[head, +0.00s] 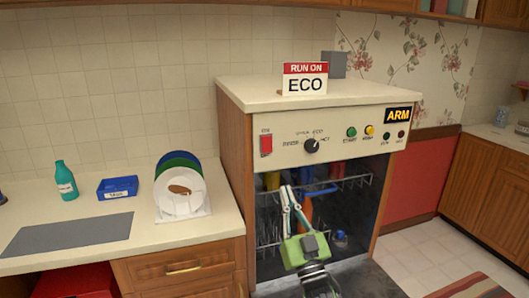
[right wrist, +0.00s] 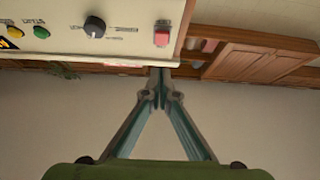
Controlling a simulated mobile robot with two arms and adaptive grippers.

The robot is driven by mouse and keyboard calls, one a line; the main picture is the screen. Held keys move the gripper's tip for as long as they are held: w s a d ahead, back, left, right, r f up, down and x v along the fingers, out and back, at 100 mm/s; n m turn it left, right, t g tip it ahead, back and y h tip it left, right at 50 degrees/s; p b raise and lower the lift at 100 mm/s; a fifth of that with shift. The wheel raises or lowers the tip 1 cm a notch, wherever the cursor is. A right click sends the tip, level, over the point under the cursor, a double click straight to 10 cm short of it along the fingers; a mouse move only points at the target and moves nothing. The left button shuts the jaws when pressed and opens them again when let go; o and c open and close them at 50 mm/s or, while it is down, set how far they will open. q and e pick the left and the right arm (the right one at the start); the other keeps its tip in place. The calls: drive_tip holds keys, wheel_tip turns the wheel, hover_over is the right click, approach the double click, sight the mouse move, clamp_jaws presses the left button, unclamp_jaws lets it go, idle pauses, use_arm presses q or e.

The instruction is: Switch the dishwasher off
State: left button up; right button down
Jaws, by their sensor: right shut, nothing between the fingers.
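The dishwasher (head: 359,138) stands under a beige counter block, with a cream control panel across its top. A red rocker switch (head: 266,144) marked ON sits at the panel's left end; it also shows in the right wrist view (right wrist: 162,37). A black dial (head: 311,146) is right of the switch; the right wrist view shows it too (right wrist: 95,27). My right gripper (head: 286,190) is green with pale fingers, below the panel and in front of the open interior. Its fingers are shut and empty, with the tips (right wrist: 160,78) apart from the switch. My left gripper is out of view.
Green (head: 351,132) and yellow (head: 370,130) buttons are on the panel's right. A "RUN ON ECO" sign (head: 305,84) stands on top. Racks with colourful items fill the open interior. Plates (head: 181,192), a blue tray (head: 118,187) and a teal bottle (head: 66,180) stand on the left counter.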

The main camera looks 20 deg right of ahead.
drive_tip(key=p, duration=0.3)
approach(269, 145)
wheel_tip(269, 145, up, 4)
drive_tip(key=w, duration=0.4)
drive_tip(key=shift+w+a+f, duration=0.15)
drive_tip(key=shift+w+f, duration=0.2)
drive_tip(key=shift+f, duration=0.05)
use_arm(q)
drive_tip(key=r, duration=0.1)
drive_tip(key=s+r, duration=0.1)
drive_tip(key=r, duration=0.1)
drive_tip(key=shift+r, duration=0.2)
use_arm(e)
drive_tip(key=shift+w, duration=0.1)
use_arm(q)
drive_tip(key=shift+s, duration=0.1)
